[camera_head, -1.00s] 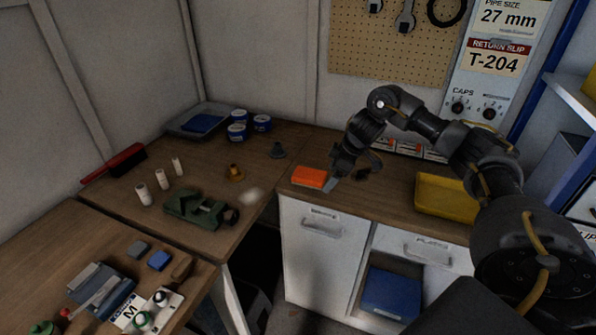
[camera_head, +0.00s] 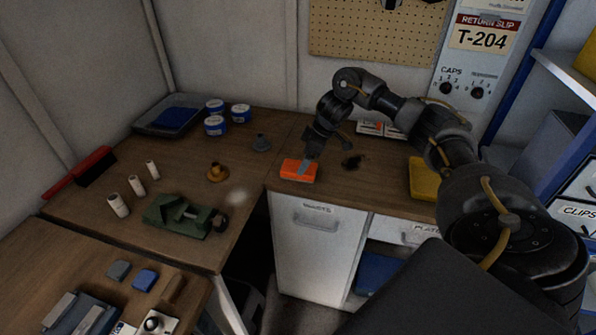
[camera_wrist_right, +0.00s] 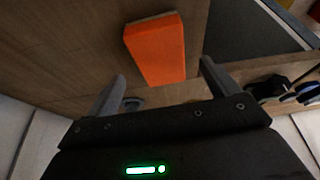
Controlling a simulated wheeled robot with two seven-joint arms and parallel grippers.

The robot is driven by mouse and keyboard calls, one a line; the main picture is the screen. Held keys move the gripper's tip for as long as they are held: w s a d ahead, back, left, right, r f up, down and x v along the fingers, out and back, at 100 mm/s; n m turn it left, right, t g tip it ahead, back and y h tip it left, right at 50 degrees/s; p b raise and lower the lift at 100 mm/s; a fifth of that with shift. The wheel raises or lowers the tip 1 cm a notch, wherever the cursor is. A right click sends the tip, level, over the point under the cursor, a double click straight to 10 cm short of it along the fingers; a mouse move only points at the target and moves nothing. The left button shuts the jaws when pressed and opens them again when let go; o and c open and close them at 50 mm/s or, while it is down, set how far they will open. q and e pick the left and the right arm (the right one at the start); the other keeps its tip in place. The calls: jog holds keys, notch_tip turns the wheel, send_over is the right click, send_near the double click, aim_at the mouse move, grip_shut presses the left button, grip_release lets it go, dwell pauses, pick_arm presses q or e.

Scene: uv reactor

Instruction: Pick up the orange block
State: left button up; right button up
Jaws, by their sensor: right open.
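The orange block (camera_head: 292,171) lies on the wooden counter near its front edge, above the waste cabinet. In the right wrist view the orange block (camera_wrist_right: 157,50) shows beyond the fingertips, between the two fingers and apart from them. My right gripper (camera_head: 304,168) points down at the block in the head view, and a finger overlaps part of it there. In the right wrist view my right gripper (camera_wrist_right: 160,75) is open and empty. My left gripper is not in view.
A yellow bin (camera_head: 423,180) stands to the right on the counter. Blue cans (camera_head: 215,125) and a pegboard (camera_head: 375,30) are behind.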

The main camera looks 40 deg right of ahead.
jog(key=shift+s, duration=0.1)
jog(key=shift+a+f+p, duration=0.15)
jog(key=shift+f+p, duration=0.2)
jog(key=shift+p, duration=0.05)
jog(key=x, duration=0.2)
jog(key=p+x, duration=0.1)
jog(key=x, duration=0.1)
jog(key=shift+w, duration=0.3)
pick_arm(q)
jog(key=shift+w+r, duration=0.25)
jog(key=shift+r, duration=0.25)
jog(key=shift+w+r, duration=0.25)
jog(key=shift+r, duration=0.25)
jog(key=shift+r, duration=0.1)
pick_arm(e)
jog(key=shift+f, duration=0.15)
jog(key=c, duration=1.1)
